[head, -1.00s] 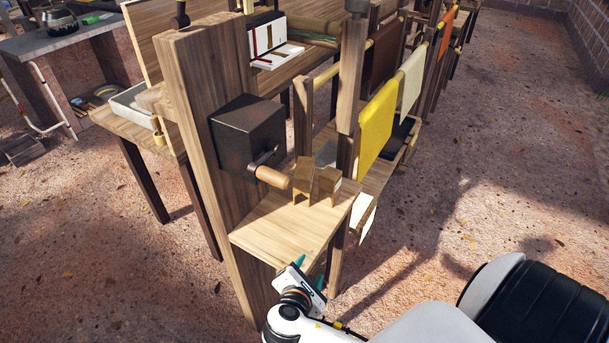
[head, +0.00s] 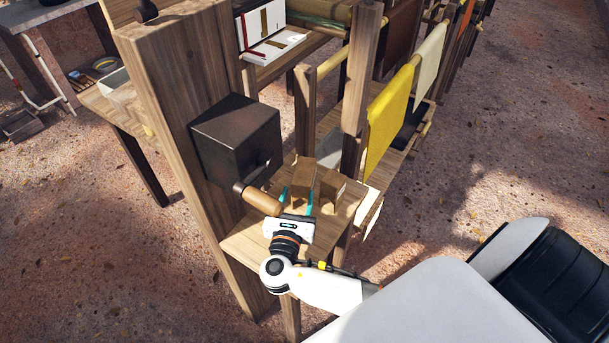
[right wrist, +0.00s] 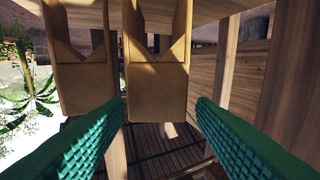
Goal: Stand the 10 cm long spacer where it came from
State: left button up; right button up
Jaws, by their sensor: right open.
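Two brown wooden blocks with V-shaped notches stand side by side on a small wooden shelf (head: 250,240). The left block (head: 303,174) and the right block (head: 331,188) look alike, and I cannot tell from their look which is the 10 cm spacer. My right gripper (head: 297,198) is open, its teal fingers pointing at the left block from the near side. In the right wrist view, one block (right wrist: 157,88) lies in line with the gap between the ridged fingers (right wrist: 160,104), and the other block (right wrist: 82,85) is off to the left. My left gripper is not in view.
A dark metal box (head: 236,138) with a wooden-handled crank (head: 262,203) is close to the left of my right gripper. A thick wooden post (head: 175,120) carries the box. Yellow cloth (head: 388,122) hangs on a rail behind. The ground at the right is open.

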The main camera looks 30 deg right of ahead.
aim_at(304, 175)
jog(key=shift+x, duration=1.25)
jog(key=x, duration=0.1)
jog(key=p+x, duration=0.1)
jog(key=x, duration=0.2)
jog(key=shift+w+d+f, duration=0.2)
jog(key=shift+d+f, duration=0.1)
jog(key=shift+d, duration=0.1)
jog(key=shift+w+d+f, duration=0.15)
jog(key=shift+w+d, duration=0.2)
jog(key=c, duration=0.7)
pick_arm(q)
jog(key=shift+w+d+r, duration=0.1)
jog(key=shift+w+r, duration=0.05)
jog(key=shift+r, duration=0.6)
pick_arm(e)
jog(key=shift+c, duration=0.2)
